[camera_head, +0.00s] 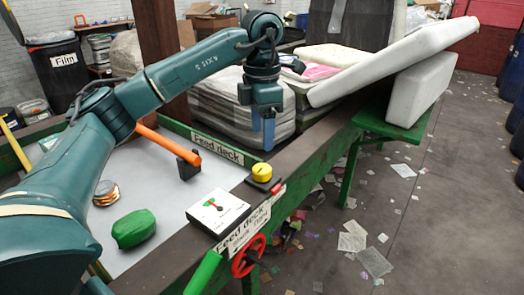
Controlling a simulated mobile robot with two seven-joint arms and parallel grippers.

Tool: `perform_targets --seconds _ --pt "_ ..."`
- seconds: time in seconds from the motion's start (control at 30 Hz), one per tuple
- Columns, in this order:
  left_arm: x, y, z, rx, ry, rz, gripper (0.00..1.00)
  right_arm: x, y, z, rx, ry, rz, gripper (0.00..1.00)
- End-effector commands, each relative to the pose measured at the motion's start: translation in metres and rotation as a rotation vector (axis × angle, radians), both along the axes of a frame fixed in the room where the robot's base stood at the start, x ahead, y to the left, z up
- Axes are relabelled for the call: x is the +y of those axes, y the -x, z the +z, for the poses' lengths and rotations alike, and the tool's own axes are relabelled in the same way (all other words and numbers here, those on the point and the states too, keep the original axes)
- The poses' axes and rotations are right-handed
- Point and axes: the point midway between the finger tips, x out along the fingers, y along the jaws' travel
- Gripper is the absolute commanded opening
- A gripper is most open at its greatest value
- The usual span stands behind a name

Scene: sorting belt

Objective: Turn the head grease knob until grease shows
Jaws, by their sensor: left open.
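A yellow round knob (262,171) on a dark base sits on the edge of the green-framed feed deck, right of the middle of the view. It is probably the grease knob; I can make out no marking on it. My left gripper (264,135) points down above and behind the knob, apart from it. Its blue fingers are open, with nothing visible between them. I cannot make out any grease around the knob. My right gripper is not in view.
A white dial box (218,212) and a red handwheel (248,256) are near the knob. An orange lever (168,144), a green lump (133,229) and stacked discs (106,193) are on the white deck (160,190). Pale slabs (400,60) lie at the back right.

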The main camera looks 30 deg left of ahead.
Motion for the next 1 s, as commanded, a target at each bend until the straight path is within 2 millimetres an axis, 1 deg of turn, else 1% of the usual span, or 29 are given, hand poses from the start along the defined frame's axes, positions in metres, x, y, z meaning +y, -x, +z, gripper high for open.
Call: perform_targets --seconds 0.03,0.1,0.23,0.37,0.87,0.93,1.0 --pt "-0.001 0.000 0.011 -0.002 0.000 -0.001 0.62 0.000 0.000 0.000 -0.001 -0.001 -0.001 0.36" --pt "0.000 0.000 0.023 -0.002 0.000 -0.001 0.62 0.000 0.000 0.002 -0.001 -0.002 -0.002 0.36" --pt "0.000 0.000 0.036 0.000 0.000 -0.001 0.62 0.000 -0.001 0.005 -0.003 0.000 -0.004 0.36" --pt "0.000 0.000 0.041 0.000 0.000 -0.001 0.62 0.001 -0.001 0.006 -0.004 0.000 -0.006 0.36" --pt "0.000 0.000 0.041 0.001 -0.001 -0.001 0.62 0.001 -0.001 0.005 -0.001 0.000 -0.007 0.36" --pt "0.000 0.000 0.046 0.000 0.000 -0.001 0.62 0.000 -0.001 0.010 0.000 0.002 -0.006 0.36" --pt "0.000 0.000 0.059 0.000 0.000 -0.001 0.62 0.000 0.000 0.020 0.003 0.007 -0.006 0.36"
